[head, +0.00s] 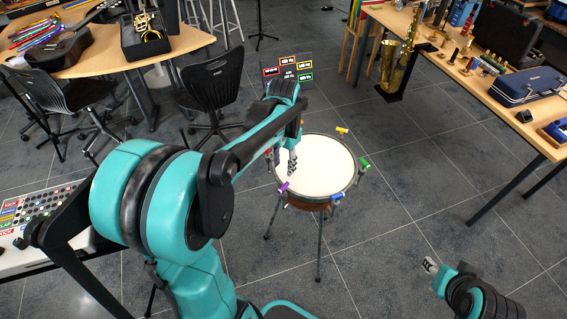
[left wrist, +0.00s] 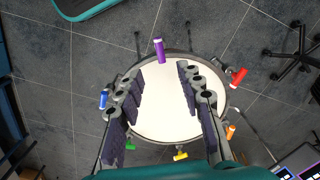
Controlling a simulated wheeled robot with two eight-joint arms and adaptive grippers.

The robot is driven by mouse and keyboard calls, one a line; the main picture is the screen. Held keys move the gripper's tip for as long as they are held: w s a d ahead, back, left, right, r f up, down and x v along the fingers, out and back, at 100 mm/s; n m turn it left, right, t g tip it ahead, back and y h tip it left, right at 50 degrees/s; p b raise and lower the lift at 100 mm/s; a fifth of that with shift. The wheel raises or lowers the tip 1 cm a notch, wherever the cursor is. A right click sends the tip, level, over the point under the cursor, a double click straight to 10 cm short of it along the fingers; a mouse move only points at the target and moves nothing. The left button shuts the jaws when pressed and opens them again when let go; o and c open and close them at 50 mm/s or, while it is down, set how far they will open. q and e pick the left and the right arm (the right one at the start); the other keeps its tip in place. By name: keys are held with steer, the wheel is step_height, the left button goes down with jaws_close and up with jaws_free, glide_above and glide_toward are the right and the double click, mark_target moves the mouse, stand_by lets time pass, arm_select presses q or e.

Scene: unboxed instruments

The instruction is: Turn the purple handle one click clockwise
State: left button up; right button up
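The purple handle (head: 283,187) sits on the near-left rim of a round white drum (head: 322,170) on a stand. In the left wrist view the purple handle (left wrist: 159,50) shows at the drum's top edge, beyond and between my fingers. My left gripper (head: 291,164) is above the drum. It is open and empty, with its two dark padded fingers well apart in the left wrist view (left wrist: 161,73), and no contact with the handle shows. My right gripper (head: 431,265) is low at the right, away from the drum; its opening is too small to judge.
Other rim handles are yellow (head: 342,130), green (head: 364,163), red (left wrist: 239,77), orange (left wrist: 231,131) and blue (left wrist: 103,98). A panel with coloured labels (head: 289,74) stands behind the drum. Black chairs (head: 212,88) and instrument tables stand around. The floor right of the drum is clear.

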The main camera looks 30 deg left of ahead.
mark_target(283, 186)
arm_select(q)
step_height(283, 186, down, 3)
steer(key=n+p, duration=0.1)
steer(key=p, duration=0.4)
steer(key=shift+w+f+n, duration=0.15)
steer(key=shift+n, duration=0.25)
step_height(283, 186, down, 9)
steer(key=b, duration=0.3)
steer(key=shift+r, duration=0.2)
